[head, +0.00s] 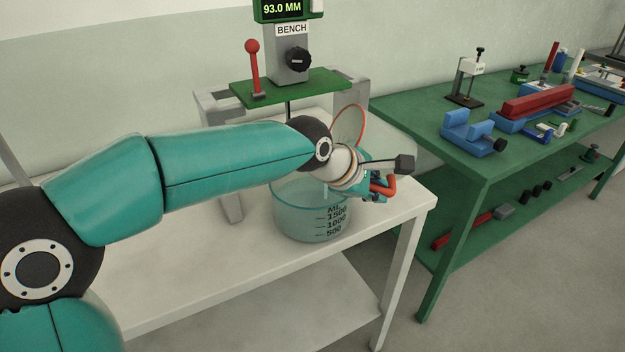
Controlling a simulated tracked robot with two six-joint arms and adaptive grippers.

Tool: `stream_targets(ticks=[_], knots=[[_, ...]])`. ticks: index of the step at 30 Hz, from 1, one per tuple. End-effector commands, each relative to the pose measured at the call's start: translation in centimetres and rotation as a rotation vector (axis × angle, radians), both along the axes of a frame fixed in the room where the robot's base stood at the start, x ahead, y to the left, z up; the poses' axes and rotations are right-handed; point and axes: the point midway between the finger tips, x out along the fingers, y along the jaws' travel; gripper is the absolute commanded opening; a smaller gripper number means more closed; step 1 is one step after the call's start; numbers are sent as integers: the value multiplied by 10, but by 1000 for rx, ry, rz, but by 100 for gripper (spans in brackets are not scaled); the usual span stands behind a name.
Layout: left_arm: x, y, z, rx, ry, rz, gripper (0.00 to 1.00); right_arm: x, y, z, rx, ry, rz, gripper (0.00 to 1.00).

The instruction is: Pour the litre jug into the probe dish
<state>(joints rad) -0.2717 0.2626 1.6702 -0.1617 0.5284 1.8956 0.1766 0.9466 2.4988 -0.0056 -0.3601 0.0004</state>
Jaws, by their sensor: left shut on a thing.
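The litre jug (398,143) looks clear, with an orange rim (362,117) and an orange handle (386,188). It is tipped well over on its side, its rim toward the left. My left gripper (374,184) is shut on the jug at its handle, above the right side of the probe dish. The probe dish (312,222) is a clear, bluish vessel marked in ML, upright on the white table under the bench gauge. My wrist hides part of its rim and of the jug. I cannot make out any stream or liquid level. My right gripper is out of view.
The bench gauge (287,62) reads 93.0 MM and stands behind the dish, with a red lever (253,66) and a green plate (291,87). The white table (180,272) is clear at front left. A green workbench (425,112) with several tools stands right.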

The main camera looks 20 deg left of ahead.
Motion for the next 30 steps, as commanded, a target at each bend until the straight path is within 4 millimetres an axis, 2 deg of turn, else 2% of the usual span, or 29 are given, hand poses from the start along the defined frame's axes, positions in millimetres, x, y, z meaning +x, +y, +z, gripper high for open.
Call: stream_targets(ticks=[30], knots=[[1, -1, 3, -25, -27, -2, 0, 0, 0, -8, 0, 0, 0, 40]])
